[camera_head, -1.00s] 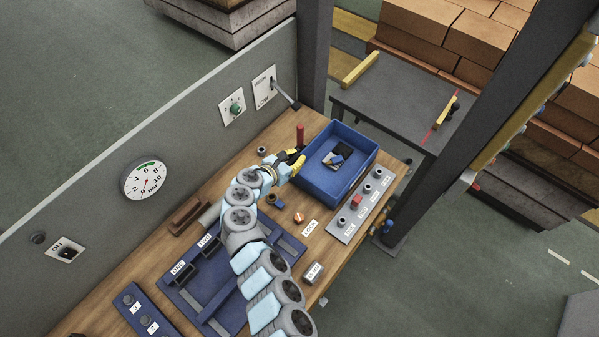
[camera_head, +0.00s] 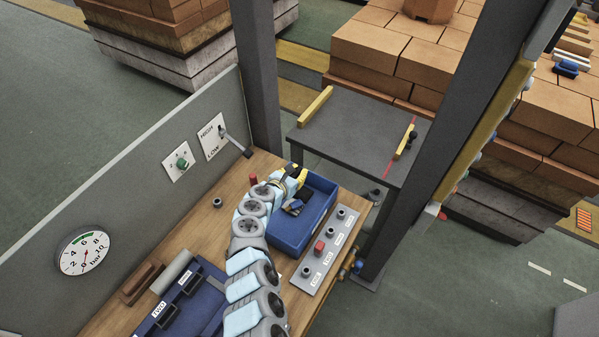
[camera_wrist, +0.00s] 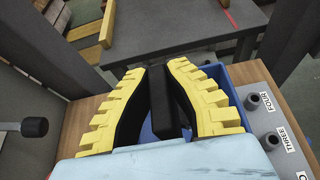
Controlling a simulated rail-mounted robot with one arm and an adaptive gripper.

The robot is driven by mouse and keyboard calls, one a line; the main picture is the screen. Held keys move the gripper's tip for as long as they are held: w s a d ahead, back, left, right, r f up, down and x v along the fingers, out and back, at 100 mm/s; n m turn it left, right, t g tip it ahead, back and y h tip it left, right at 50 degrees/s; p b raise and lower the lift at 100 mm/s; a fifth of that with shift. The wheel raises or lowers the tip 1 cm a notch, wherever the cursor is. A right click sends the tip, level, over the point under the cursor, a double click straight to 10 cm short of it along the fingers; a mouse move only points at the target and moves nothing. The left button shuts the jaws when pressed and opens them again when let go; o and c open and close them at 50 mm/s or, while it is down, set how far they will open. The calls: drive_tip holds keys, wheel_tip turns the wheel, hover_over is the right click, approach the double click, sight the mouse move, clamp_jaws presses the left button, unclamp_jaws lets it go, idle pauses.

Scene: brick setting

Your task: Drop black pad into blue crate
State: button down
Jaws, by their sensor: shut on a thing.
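The blue crate (camera_head: 312,228) stands at the far right end of the wooden bench; its wall also shows behind the fingers in the wrist view (camera_wrist: 216,72). My gripper (camera_head: 296,175) is over the crate's far left part. In the wrist view my gripper's yellow fingers (camera_wrist: 158,70) are closed on the black pad (camera_wrist: 161,104), a dark slab held between them above the crate. The fingers hide part of the pad and much of the crate's inside. In the head view I cannot clearly separate the pad from the dark contents.
Small blue and dark items (camera_head: 293,208) lie in the crate. A button panel (camera_head: 325,250) with a red button runs along its right side. A red peg (camera_head: 253,180) stands to its left. A grey table (camera_head: 350,135) and a dark post (camera_head: 258,80) are beyond the bench.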

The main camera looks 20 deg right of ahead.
drive_tip(key=shift+f+b, duration=2.4)
drive_tip(key=shift+f, duration=0.2)
drive_tip(key=c, duration=1.2)
unclamp_jaws()
drive_tip(key=shift+o, duration=0.2)
drive_tip(key=shift+s, duration=0.15)
